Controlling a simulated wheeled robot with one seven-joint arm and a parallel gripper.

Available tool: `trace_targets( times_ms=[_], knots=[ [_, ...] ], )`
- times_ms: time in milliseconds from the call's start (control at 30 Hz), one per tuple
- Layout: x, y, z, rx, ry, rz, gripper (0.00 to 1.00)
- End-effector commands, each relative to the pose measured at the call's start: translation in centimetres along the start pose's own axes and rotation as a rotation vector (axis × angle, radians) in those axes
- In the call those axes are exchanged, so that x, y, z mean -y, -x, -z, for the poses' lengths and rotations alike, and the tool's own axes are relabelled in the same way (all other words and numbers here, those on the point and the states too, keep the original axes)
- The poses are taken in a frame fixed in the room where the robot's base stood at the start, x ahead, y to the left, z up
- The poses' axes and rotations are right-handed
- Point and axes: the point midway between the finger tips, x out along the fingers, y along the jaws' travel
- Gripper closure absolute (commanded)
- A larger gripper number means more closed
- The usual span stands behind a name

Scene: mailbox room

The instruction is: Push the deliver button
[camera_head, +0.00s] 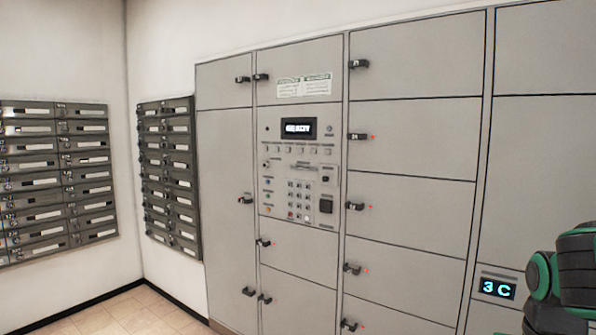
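The parcel locker's control panel (299,168) is in the middle of the head view, upright on the grey locker wall. Its small screen (298,128) is lit and seems to read "READY". A row of small buttons (300,150) runs below the screen, and a keypad (300,200) sits lower down. The labels are too small to read, so I cannot tell which button is deliver. Part of my arm (565,280), black with green rings, shows at the lower right, well apart from the panel. My gripper is not in view.
Grey locker doors (415,130) with small black latches surround the panel, all seemingly shut. A lit "3C" display (497,288) is beside my arm. Dark mailboxes (57,180) hang on the left wall, more (168,175) by the corner. Tiled floor (135,312) shows at lower left.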

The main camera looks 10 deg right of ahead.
Motion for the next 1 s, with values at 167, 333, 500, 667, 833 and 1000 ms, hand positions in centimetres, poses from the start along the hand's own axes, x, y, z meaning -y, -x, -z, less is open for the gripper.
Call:
trace_targets(
  times_ms=[167, 333, 500, 667, 833, 1000],
  knots=[
    [0.0, 0.0, 0.0, 0.0, 0.0, 0.0, 0.85],
    [0.0, 0.0, 0.0, 0.0, 0.0, 0.0, 1.0],
    [0.0, 0.0, 0.0, 0.0, 0.0, 0.0, 1.0],
    [0.0, 0.0, 0.0, 0.0, 0.0, 0.0, 1.0],
    [0.0, 0.0, 0.0, 0.0, 0.0, 0.0, 1.0],
    [0.0, 0.0, 0.0, 0.0, 0.0, 0.0, 1.0]
  ],
)
